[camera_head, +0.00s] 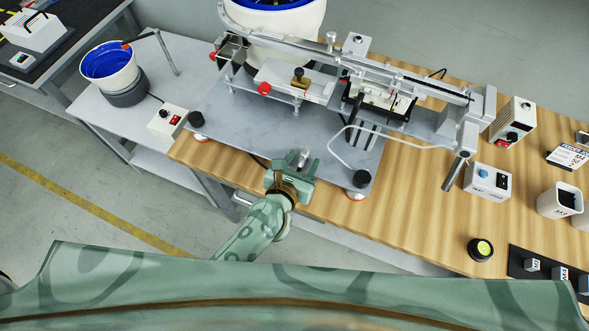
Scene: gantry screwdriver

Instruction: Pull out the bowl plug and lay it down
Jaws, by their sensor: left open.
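My left gripper (297,165) is open over the front edge of the grey base plate (235,125), with its fingers pointing away from me. A small silvery cylindrical piece (303,156) shows at its fingertips. I cannot tell whether this piece is the bowl plug, or whether it lies between the fingers or beyond them. A white feeder bowl with a blue inside (285,28) stands at the top, cut off by the picture edge. I cannot make out a plug in it. My right gripper is out of view.
A metal gantry rail (400,78) spans the plate, with a bent pale rod (345,150) below. A smaller blue-lined bowl (110,65) stands on the left side table. Control boxes (487,181) and cups (560,200) stand at right. Bare wood (415,215) lies between.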

